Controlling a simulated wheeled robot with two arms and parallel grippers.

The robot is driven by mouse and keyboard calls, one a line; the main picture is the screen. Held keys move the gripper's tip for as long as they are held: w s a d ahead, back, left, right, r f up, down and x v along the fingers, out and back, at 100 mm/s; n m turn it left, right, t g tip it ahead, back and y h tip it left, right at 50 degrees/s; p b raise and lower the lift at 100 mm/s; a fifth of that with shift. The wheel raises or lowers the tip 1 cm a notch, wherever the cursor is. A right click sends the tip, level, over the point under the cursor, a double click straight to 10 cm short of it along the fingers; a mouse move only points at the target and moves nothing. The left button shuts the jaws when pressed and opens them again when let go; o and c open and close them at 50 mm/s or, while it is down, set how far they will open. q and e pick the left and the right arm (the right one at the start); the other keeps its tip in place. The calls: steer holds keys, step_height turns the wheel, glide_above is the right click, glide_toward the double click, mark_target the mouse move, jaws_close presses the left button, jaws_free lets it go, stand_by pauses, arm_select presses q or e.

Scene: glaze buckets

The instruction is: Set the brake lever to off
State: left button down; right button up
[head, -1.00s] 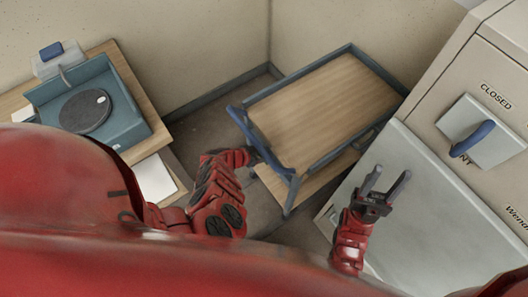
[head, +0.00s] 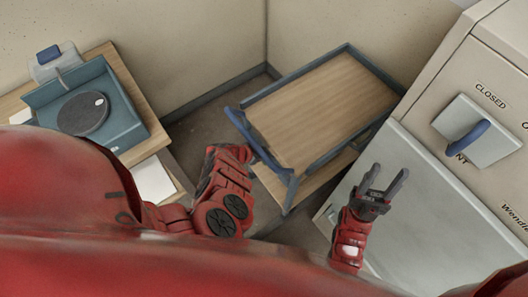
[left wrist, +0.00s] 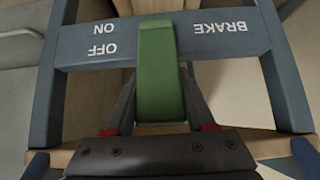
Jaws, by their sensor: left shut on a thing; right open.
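The brake lever (left wrist: 158,85) is a green bar on the blue-grey crossbar (left wrist: 220,45) of the trolley in the left wrist view. It stands between the ON and OFF labels and the word BRAKE, all upside down here. Its end reaches below the crossbar towards my gripper, on the OFF side; I cannot tell its exact setting. My left gripper (left wrist: 160,98) is shut on the lever, one finger on each side. In the head view its fingers and the lever are hidden by my wrist beside the trolley's handle end (head: 262,145). My right gripper (head: 383,180) is open and empty.
The trolley's wooden top (head: 320,105) is bare. A grey cabinet (head: 420,200) with a blue-handled valve lever (head: 468,137) stands right. A wooden bench with a blue tray (head: 125,125) and dark disc is at left. Walls close in behind the trolley.

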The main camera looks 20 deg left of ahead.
stand_by(0.5)
arm_select(q)
steer(key=shift+c, duration=1.2)
jaws_free()
steer(key=shift+s+a+r, duration=0.1)
steer(key=shift+r, duration=0.15)
steer(key=p+v, duration=0.8)
steer(key=v, duration=0.8)
steer(key=shift+s+r+p, duration=0.25)
steer(key=shift+r+p, duration=0.05)
steer(key=shift+p, duration=0.05)
steer(key=shift+a, duration=0.2)
